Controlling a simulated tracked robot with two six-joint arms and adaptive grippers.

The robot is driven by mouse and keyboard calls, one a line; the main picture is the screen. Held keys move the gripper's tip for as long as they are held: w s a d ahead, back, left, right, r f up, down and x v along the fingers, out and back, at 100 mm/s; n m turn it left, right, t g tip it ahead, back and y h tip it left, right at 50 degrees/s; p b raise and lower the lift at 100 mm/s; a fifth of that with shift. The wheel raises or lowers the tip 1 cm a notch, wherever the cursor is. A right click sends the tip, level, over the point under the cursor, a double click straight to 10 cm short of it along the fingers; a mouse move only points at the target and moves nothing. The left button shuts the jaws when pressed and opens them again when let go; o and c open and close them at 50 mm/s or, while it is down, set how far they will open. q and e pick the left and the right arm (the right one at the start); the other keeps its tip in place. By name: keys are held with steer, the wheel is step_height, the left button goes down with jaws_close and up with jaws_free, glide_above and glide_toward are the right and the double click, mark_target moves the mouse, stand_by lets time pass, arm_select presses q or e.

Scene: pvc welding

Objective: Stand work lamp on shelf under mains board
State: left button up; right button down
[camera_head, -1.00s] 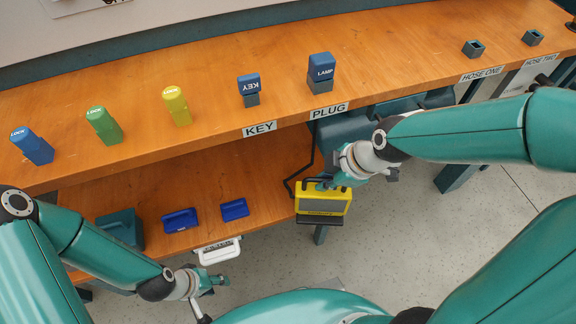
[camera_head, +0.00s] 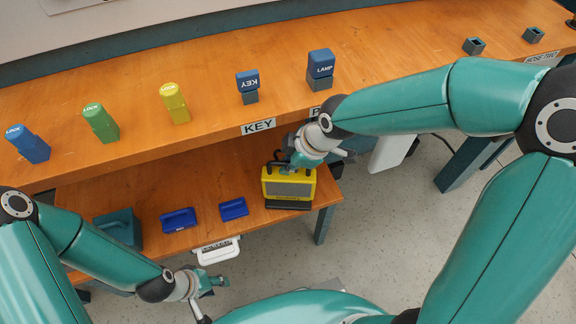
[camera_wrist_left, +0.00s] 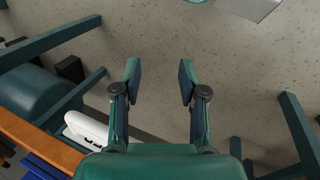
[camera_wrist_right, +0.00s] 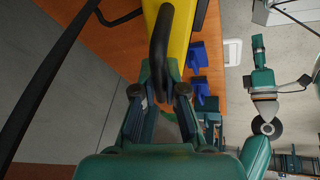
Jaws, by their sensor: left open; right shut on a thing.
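The work lamp (camera_head: 289,184) is yellow with a dark front panel and a dark base. It is upright at the right end of the lower wooden shelf (camera_head: 190,190); I cannot tell whether its base touches the shelf. My right gripper (camera_head: 290,165) is shut on the lamp's top handle. The right wrist view shows the dark handle (camera_wrist_right: 160,50) between the fingers (camera_wrist_right: 158,85) and part of the yellow body. My left gripper (camera_head: 217,282) is open and empty, low in front of the shelf; its fingers (camera_wrist_left: 160,80) are apart over the floor.
Two blue items (camera_head: 179,219) and a teal box (camera_head: 118,229) stand on the shelf left of the lamp. A white handled piece (camera_head: 217,250) hangs at the shelf's front edge. The upper bench (camera_head: 200,60) overhangs behind, carrying coloured lock blocks and KEY and LAMP blocks.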

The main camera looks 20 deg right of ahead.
steer(key=shift+f, duration=0.45)
steer(key=c, duration=1.2)
jaws_free()
